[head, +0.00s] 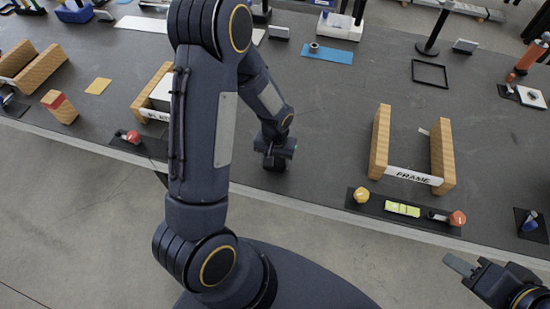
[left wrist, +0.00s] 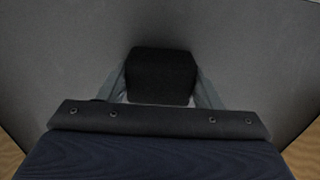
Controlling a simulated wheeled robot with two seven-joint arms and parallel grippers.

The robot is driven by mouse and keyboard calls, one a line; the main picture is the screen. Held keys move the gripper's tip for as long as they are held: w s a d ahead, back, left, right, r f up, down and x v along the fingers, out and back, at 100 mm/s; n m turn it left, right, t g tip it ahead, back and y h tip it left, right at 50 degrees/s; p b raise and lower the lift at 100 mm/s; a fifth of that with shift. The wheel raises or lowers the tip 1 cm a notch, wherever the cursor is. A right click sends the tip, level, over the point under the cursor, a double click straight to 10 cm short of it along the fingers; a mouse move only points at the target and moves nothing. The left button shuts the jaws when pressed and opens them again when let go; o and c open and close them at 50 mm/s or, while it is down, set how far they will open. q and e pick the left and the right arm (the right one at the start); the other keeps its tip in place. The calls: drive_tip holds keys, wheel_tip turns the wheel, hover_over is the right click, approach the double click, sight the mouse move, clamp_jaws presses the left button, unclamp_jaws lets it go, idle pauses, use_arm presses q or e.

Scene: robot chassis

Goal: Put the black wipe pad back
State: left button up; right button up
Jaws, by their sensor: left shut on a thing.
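The black wipe pad (left wrist: 160,75) shows in the left wrist view as a dark block between the two grey fingers of my left gripper (left wrist: 161,92), which is shut on it. In the head view my left gripper (head: 274,158) points down over the dark table, left of the wooden stand labelled FRAME. The pad (head: 274,164) is a small dark shape under it, and I cannot tell whether it touches the table. My right gripper (head: 468,268) is at the lower right, off the table's front edge; its finger opening is unclear.
The FRAME stand (head: 415,175) has two upright wooden sides. A black tray (head: 378,207) with yellow, green and red items lies at the front edge. A thin black square outline (head: 429,85) lies farther back. The table (head: 330,125) is clear between my left gripper and the FRAME stand.

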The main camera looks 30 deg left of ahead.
use_arm(q)
drive_tip(key=shift+f, duration=0.2)
drive_tip(key=o, duration=0.9)
drive_tip(key=shift+o, duration=0.2)
drive_tip(key=shift+r, duration=0.15)
wheel_tip(320, 180, up, 12)
drive_tip(key=s+d+r+t+h, duration=0.2)
drive_tip(key=s+r, duration=0.4)
drive_tip(key=s, duration=0.2)
drive_tip(key=s+d+r+m+t+h, duration=0.1)
drive_tip(key=s+d+r+t, duration=0.1)
drive_tip(key=s+r, duration=0.5)
drive_tip(key=shift+s+t+h, duration=0.4)
drive_tip(key=shift+s+t, duration=0.4)
drive_tip(key=shift+s, duration=0.25)
